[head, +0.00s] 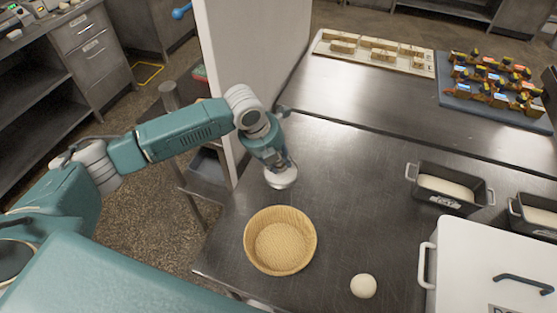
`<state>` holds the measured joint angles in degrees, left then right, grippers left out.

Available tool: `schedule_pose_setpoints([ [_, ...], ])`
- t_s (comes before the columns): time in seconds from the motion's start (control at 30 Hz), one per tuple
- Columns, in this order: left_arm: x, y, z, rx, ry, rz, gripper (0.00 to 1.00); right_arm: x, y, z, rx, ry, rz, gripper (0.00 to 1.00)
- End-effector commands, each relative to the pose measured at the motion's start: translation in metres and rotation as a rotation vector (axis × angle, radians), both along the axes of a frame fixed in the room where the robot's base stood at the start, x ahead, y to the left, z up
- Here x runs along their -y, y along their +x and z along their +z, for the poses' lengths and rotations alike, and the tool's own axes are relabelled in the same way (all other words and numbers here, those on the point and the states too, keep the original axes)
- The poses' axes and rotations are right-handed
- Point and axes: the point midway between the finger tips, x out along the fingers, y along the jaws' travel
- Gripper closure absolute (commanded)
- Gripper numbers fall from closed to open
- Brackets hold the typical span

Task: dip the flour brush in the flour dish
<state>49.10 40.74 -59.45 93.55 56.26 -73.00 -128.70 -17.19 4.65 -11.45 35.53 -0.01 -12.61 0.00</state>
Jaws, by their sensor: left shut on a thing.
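My left gripper (279,163) reaches over the steel table from the left and points down. It is shut on the flour brush, which is mostly hidden by the fingers. Right below the fingertips is the small round pale flour dish (284,182), partly covered by the gripper. I cannot tell from this view whether the brush touches the flour. My right gripper is not in view.
A round wicker basket (251,253) and a pale dough ball (363,286) lie nearer on the table. Dark loaf tins (447,203) and a white lidded box (470,255) stand at the right. A white partition (235,60) rises behind the arm.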

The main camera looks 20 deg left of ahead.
Motion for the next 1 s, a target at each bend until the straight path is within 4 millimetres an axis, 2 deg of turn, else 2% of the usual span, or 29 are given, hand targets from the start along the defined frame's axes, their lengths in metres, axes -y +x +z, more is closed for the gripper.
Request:
schedule_pose_setpoints([
  [0.03, 0.0, 0.001, 0.01, 0.001, 0.0, 0.0, 0.99, 0.0, 0.0, 0.009, 0.0, 0.0, 0.0, 0.6],
  [0.6, 0.0, 0.001, 0.055, 0.003, -0.001, 0.0, 0.99, 0.0, 0.0, 0.054, 0.0, 0.0, 0.0, 0.6],
  [1.0, 0.0, 0.001, 0.056, 0.003, -0.001, 0.0, 0.99, -0.001, 0.0, 0.056, 0.0, 0.001, 0.0, 0.6],
])
